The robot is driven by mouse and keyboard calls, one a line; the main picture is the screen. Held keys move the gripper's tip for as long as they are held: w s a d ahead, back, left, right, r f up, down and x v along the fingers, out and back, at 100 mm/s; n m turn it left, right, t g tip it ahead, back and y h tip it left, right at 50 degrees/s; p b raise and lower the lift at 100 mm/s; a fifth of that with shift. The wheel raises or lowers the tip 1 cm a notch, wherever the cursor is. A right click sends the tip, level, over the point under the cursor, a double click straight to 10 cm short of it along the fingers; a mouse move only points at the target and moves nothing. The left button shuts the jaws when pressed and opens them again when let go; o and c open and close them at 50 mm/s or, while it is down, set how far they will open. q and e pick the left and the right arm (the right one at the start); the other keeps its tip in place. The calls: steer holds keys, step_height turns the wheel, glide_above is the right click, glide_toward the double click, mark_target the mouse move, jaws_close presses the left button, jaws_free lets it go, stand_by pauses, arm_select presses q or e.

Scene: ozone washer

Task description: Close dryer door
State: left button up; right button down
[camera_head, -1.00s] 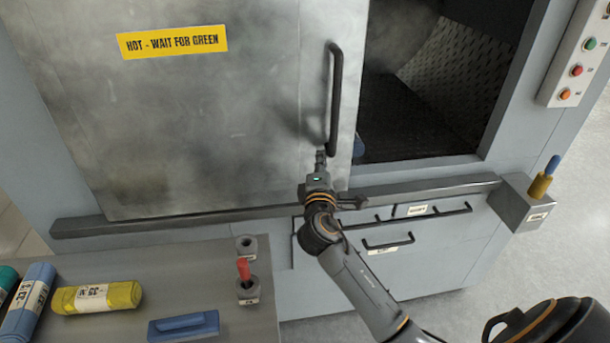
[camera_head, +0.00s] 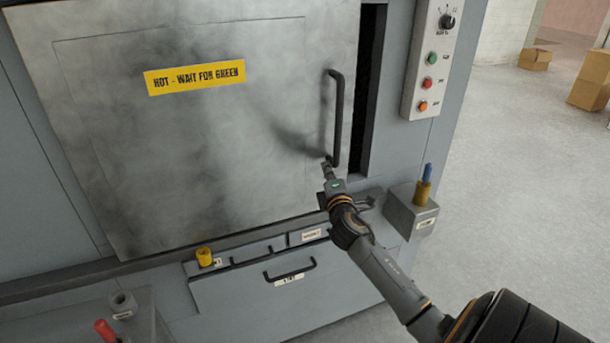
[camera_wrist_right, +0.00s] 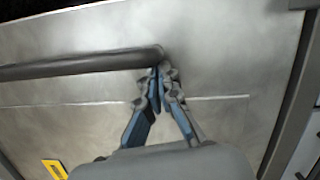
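The dryer door (camera_head: 190,130) is a grey metal sliding panel with a yellow "HOT - WAIT FOR GREEN" label (camera_head: 195,77). It covers most of the opening; a narrow dark gap (camera_head: 369,90) shows at its right edge. Its black vertical handle (camera_head: 337,118) is near that edge. My right gripper (camera_head: 328,166) is at the handle's lower end, on its left side. In the right wrist view my gripper (camera_wrist_right: 161,80) has its fingertips together beside the end of the handle bar (camera_wrist_right: 85,64), apparently touching it and not around it. My left gripper is not in view.
A control panel (camera_head: 432,60) with coloured buttons is right of the gap. A grey box (camera_head: 410,212) with a yellow and blue peg (camera_head: 425,183) stands at the rail's right end. A handled drawer (camera_head: 255,295) is below. Open floor (camera_head: 530,190) lies right.

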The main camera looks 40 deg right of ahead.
glide_toward(348, 154)
steer(key=x, duration=0.4)
steer(key=shift+w+d, duration=0.25)
steer(key=shift+w, duration=0.05)
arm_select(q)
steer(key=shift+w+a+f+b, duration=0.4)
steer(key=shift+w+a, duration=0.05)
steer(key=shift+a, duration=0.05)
arm_select(e)
steer(key=s+d, duration=0.2)
steer(key=d, duration=0.4)
steer(key=shift+s+d, duration=0.2)
steer(key=shift+d, duration=0.1)
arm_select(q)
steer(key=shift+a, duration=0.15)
arm_select(e)
steer(key=shift+r, duration=0.1)
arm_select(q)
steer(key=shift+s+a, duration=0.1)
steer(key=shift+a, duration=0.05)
